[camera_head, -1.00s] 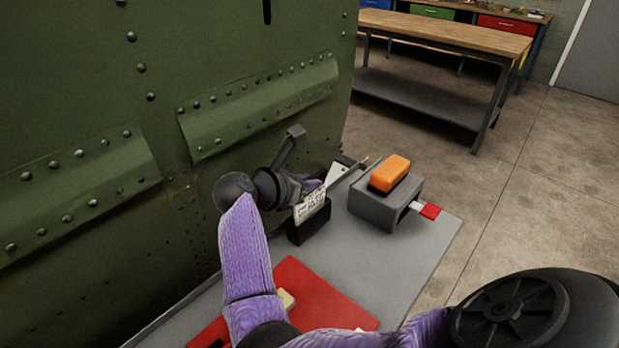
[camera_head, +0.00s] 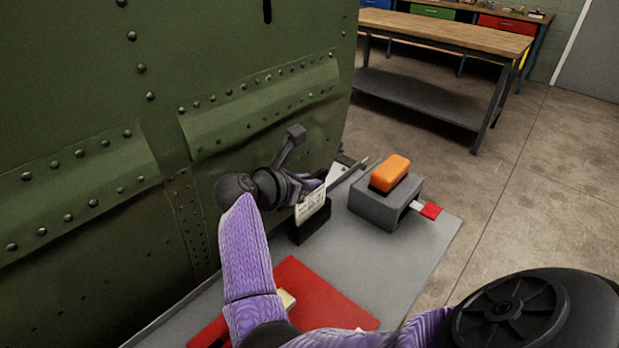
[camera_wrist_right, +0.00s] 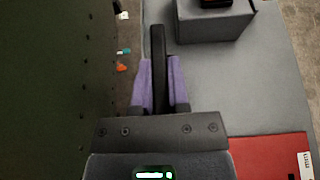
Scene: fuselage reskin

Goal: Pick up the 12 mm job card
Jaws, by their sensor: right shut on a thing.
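A white job card (camera_head: 313,203) with dark print stands at the black card holder (camera_head: 311,233) on the grey bench top; its print is too small to read. My right gripper (camera_head: 311,184) is at the card's upper part, shut on it. In the right wrist view the purple fingers (camera_wrist_right: 160,88) close on a thin dark upright piece (camera_wrist_right: 158,55), seen nearly edge-on. I cannot tell whether the card's lower edge is still inside the holder. My left gripper is not in view.
The green riveted fuselage skin (camera_head: 90,110) rises close on the left. A grey box (camera_head: 376,207) with an orange block (camera_head: 389,173) on it stands to the right, with a red tab at its side. A red mat (camera_head: 318,296) lies in front.

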